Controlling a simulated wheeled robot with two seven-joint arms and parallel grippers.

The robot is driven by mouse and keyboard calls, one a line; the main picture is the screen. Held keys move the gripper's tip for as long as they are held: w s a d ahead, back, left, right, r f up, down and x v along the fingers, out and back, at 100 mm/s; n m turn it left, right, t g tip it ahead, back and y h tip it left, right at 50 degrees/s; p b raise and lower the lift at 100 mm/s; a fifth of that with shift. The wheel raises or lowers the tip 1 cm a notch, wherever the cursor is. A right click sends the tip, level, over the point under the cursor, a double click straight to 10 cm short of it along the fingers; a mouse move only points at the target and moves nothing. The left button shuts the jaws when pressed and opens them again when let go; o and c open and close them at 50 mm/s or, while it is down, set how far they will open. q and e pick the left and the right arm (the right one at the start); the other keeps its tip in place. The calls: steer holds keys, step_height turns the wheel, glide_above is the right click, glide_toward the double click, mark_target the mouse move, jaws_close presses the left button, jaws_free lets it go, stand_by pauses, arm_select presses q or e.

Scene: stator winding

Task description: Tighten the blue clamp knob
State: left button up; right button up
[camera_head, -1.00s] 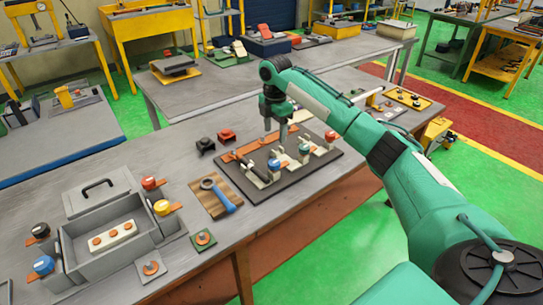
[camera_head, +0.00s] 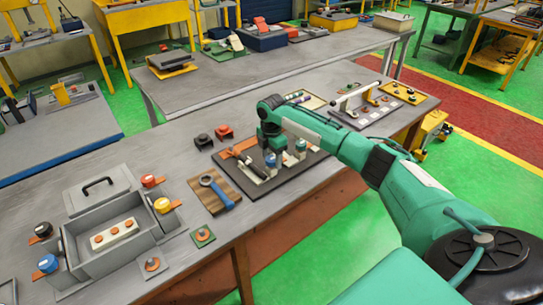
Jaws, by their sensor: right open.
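A dark board (camera_head: 312,162) lies on the grey workbench with a row of pale clamps on it. The blue clamp knob (camera_head: 271,160) is at the near left end of that row. A second, lighter blue knob (camera_head: 300,146) stands just right of it. My right gripper (camera_head: 271,150) points down over the blue clamp knob, open, with its fingertips at or just above it. The fingers are small and partly merge with the wrist, so I cannot tell whether they touch the knob. The clamps farther right are hidden behind my right arm. My left gripper is not in view.
A wooden block with a blue-handled ring tool (camera_head: 220,193) lies left of the board. A grey box (camera_head: 85,262) with coloured terminals stands at the left. Black and red blocks (camera_head: 224,132) sit behind the board.

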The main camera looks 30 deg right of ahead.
steer(key=c, duration=1)
steer(key=shift+o, duration=0.2)
